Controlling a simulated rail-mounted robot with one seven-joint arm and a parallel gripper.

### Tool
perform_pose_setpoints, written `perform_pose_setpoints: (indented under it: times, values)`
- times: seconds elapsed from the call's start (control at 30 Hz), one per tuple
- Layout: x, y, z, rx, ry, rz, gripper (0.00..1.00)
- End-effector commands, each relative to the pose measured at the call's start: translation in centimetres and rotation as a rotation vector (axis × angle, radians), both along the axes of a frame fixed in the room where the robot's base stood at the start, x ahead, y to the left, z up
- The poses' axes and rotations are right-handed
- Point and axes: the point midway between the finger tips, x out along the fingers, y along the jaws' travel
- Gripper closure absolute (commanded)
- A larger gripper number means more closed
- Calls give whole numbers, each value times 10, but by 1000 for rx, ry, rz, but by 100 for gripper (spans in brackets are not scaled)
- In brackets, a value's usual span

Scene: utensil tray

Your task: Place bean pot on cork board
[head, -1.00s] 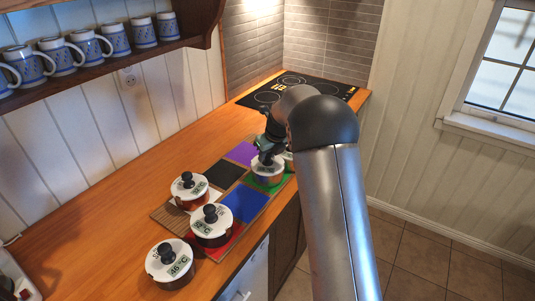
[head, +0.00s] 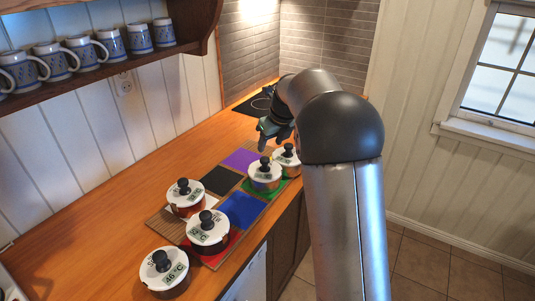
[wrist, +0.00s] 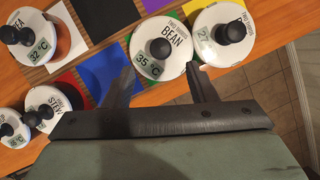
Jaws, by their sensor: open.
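The bean pot (wrist: 147,63), with a white lid, black knob and a 35 °C display, stands upright in the middle of the wrist view. In the head view it appears to be the pot (head: 266,185) over the green square (head: 281,189). My gripper (wrist: 157,56) is open and empty, its fingers apart. In the head view my gripper (head: 264,143) hangs above and behind this pot, clear of its knob. A brown striped board (head: 165,223) shows at the left of the coloured squares; I cannot tell whether it is the cork board.
Another pot (head: 289,168) stands close behind and right of the bean pot. A pot (head: 185,207), the stew pot (head: 208,247) and a front pot (head: 165,285) stand at the left. The purple (head: 240,159), black (head: 221,180) and blue (head: 242,209) squares look bare.

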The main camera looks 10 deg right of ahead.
Motion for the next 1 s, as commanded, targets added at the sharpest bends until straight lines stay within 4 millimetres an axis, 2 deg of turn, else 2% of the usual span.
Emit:
perform_pose_setpoints:
  times: [0.13, 0.37, 0.47, 0.57, 0.73, 0.9, 1.0]
  values:
    - [-5, -3, 15, -1, -2, -1, 48]
    - [-11, -4, 21, -6, 0, 14, 48]
    - [-28, -2, 24, -44, -4, 120, 48]
    - [-67, 2, 27, -128, -15, 363, 48]
    - [-165, 13, 22, -324, -43, 995, 48]
    - [-269, 22, 1, -495, -78, 1680, 48]
    - [-323, 25, -16, -566, -98, 2051, 48]
